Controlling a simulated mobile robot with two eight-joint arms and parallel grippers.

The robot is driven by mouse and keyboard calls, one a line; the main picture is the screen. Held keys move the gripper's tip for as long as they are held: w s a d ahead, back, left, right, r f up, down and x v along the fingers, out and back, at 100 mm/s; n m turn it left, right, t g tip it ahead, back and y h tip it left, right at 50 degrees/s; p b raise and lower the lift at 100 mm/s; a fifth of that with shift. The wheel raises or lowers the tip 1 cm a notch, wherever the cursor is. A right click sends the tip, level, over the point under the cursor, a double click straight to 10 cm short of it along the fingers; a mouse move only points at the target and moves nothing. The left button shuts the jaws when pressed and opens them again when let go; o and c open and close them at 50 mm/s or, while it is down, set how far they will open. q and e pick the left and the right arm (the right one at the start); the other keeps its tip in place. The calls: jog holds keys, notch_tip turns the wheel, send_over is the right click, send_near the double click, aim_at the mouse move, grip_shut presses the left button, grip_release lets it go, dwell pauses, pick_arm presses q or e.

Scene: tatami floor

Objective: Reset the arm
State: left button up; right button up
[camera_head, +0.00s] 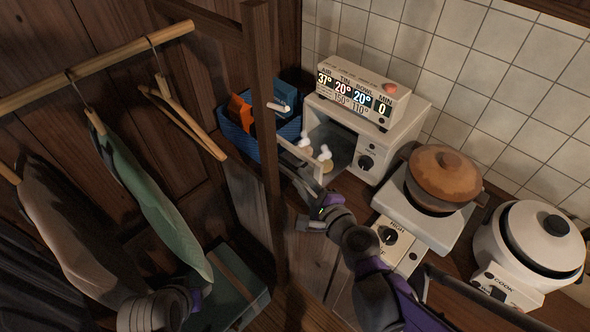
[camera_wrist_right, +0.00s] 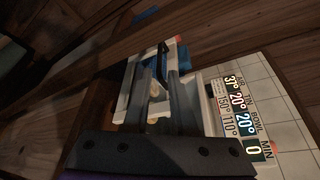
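My right arm reaches up from the bottom of the head view. Its gripper (camera_head: 300,180) is beside the wooden post, in front of the white toaster oven (camera_head: 398,143). In the right wrist view the two fingers of the right gripper (camera_wrist_right: 162,72) stand apart with a gap between them. I see nothing held there; the oven's open front shows behind them. Part of my left arm shows at the bottom left of the head view, below the hanging clothes; its fingers are not visible.
A display box (camera_head: 361,90) sits on the oven. A blue basket (camera_head: 235,139) is behind the post (camera_head: 262,105). A brown-lidded pot (camera_head: 444,174) stands on a stove, with a rice cooker (camera_head: 541,236) to its right. Clothes hang from a rail (camera_head: 95,67) at left.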

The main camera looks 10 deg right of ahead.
jog(key=shift+s+d+r, duration=0.1)
jog(key=shift+s+d, duration=0.05)
jog(key=shift+s, duration=0.3)
jog(key=s+d+f+n+g+h+p, duration=0.1)
jog(key=s+d+f+n+g+h, duration=0.1)
jog(key=s+n, duration=0.6)
jog(key=s+d+f+n+g+h, duration=0.3)
jog(key=s+d+f+n+g, duration=0.2)
jog(key=s+n, duration=0.4)
jog(key=d+n+g, duration=0.1)
jog(key=n+g, duration=0.1)
jog(key=n, duration=0.1)
jog(key=shift+d+n+p, duration=0.15)
jog(key=shift+n+p, duration=0.15)
jog(key=shift+p, duration=0.1)
dwell(1.0)
